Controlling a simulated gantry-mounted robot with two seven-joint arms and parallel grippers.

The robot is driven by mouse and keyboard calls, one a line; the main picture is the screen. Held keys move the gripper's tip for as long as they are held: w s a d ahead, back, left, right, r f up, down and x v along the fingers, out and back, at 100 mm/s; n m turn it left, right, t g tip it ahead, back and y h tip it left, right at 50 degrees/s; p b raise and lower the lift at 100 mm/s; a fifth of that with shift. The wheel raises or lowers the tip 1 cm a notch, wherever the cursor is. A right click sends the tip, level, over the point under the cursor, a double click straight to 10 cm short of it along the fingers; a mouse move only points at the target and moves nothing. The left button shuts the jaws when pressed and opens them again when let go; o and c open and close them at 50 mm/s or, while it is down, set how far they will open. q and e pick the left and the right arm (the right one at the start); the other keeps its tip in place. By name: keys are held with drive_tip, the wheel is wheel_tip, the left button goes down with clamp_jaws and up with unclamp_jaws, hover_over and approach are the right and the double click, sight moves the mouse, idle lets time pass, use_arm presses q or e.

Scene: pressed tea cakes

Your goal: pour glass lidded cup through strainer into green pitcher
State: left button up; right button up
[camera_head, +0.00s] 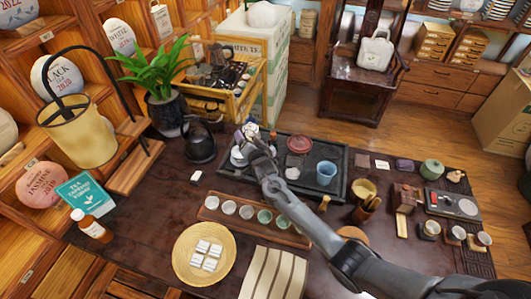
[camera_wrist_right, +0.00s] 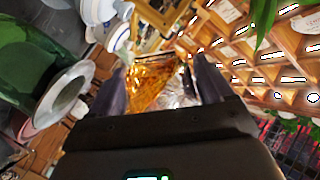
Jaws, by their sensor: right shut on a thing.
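My right gripper (camera_head: 256,146) reaches over the left part of the dark tea tray (camera_head: 345,151). In the right wrist view its two fingers (camera_wrist_right: 163,88) are shut on the glass lidded cup (camera_wrist_right: 152,80), which holds amber tea and looks tilted. In the head view the cup is small and mostly hidden by the gripper. A blue-green glass vessel (camera_head: 326,173), perhaps the green pitcher, stands at the tray's right part. A large green glass shape and a pale round rim show at the left of the wrist view. I cannot make out the strainer for certain. My left gripper is not in view.
A row of small cups stands on a wooden tray (camera_head: 290,237) in front. A black kettle (camera_head: 200,140) and potted plant (camera_head: 165,100) are left of the tea tray. A reddish lidded pot (camera_head: 298,145) is on the tray. A woven round tray (camera_head: 182,270) lies in front left.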

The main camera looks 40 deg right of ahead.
drive_tip(key=shift+s+r, duration=0.1)
drive_tip(key=shift+s, duration=0.05)
drive_tip(key=shift+m+b, duration=0.4)
drive_tip(key=shift+b, duration=0.1)
drive_tip(key=shift+f+t+b, duration=0.3)
drive_tip(key=shift+b, duration=0.15)
drive_tip(key=shift+s+f+m+b, duration=0.1)
drive_tip(key=shift+m+b, duration=0.2)
drive_tip(key=shift+f+b, duration=0.15)
drive_tip(key=shift+b, duration=0.2)
drive_tip(key=shift+r+m, duration=0.2)
drive_tip(key=shift+m, duration=0.1)
drive_tip(key=shift+t+y, duration=0.3)
